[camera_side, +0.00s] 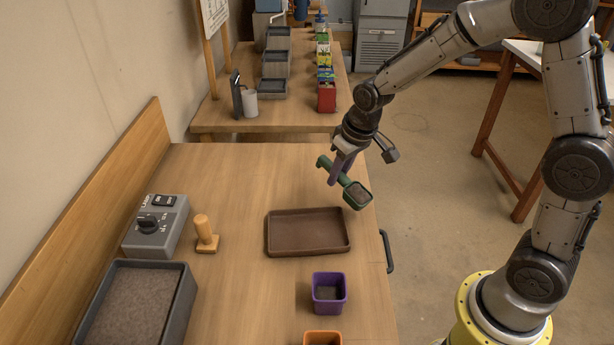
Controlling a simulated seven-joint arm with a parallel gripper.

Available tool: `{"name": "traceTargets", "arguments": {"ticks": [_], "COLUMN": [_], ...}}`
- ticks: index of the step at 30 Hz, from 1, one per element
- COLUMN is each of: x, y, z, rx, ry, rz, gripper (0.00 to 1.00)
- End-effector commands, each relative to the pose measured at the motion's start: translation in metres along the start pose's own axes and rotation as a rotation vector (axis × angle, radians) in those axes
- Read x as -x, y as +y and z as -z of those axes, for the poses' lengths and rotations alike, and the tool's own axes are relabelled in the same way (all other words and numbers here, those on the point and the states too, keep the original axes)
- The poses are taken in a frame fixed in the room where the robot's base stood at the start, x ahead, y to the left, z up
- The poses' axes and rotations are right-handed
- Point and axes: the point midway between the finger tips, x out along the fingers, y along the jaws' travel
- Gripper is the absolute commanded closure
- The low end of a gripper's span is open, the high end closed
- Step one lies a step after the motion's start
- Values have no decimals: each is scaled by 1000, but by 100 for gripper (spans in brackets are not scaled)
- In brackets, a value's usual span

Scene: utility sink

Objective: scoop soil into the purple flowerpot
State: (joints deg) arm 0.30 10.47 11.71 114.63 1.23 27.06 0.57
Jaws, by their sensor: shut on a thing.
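My gripper (341,169) is shut on the handle of a green scoop (356,194), above the table's right side, behind and right of the brown tray. The scoop's bowl faces up and looks to hold grey-brown soil. The purple flowerpot (329,293) stands upright on the table near the front right, in front of the tray and apart from the scoop. Its inside looks dark; I cannot tell how much it holds. A grey bin (187,300) at the front left holds grey-brown soil (133,303).
The brown tray (307,247) lies empty mid-table. An orange pot (322,338) is cut off at the bottom edge. A wooden tamper (205,235) and a grey control box (157,226) stand left. A dark handle (387,252) juts from the table's right edge. The back of this table is clear.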

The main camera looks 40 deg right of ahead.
Motion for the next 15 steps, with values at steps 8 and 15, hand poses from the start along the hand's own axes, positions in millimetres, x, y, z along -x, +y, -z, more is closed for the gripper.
{"name": "traceTargets", "arguments": {"ticks": [8, 15], "x": [13, 44], "y": [-20, -96], "z": [-14, -30], "rx": [-170, -202], "ry": [-38, -73], "rz": [-8, 19], "gripper": [100, 100]}}
